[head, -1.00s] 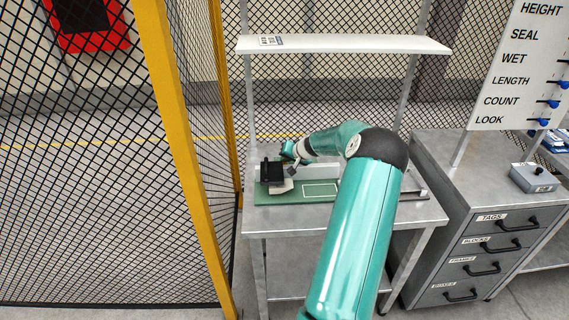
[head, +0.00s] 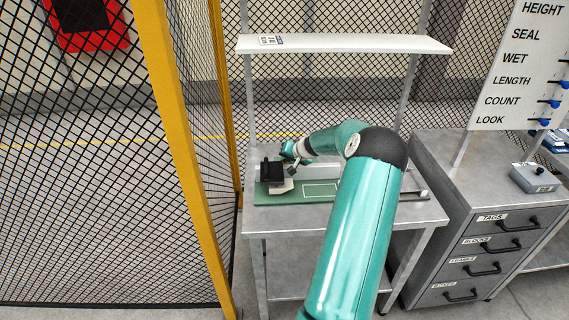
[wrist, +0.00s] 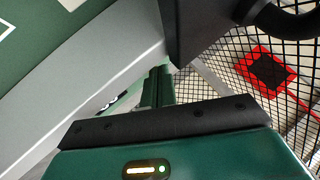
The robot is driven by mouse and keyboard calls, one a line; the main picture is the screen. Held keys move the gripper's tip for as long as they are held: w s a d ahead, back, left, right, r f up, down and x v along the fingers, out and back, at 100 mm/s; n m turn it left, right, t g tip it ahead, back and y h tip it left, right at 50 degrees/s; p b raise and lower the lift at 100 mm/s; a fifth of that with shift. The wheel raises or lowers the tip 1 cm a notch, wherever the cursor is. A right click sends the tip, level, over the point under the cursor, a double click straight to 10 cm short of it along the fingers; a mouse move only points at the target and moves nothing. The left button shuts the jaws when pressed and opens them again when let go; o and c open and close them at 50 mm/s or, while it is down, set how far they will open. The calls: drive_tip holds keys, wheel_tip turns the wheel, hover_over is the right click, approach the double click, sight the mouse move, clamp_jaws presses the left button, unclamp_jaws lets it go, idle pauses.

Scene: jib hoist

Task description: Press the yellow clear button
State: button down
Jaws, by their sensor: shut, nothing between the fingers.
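I cannot make out a yellow button in either view. The green board (head: 322,190) with a white outline lies on the grey bench, and part of it shows at the upper left of the wrist view (wrist: 60,50). My gripper (head: 275,177) is low over the left end of this board, at a dark block-like shape. In the wrist view the dark green hand and black edge of my gripper (wrist: 158,88) fill the bottom, with the fingers together and nothing seen between them. Whether the fingertips touch anything is hidden.
A white shelf (head: 345,44) spans above the bench (head: 400,214). A yellow-framed mesh fence (head: 178,130) stands at left. A grey drawer cabinet (head: 480,225) at right carries a small grey box (head: 534,179). A red panel (wrist: 268,72) shows through mesh in the wrist view.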

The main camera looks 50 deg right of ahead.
drive_tip(key=shift+a+r, duration=0.1)
drive_tip(key=shift+r, duration=2.85)
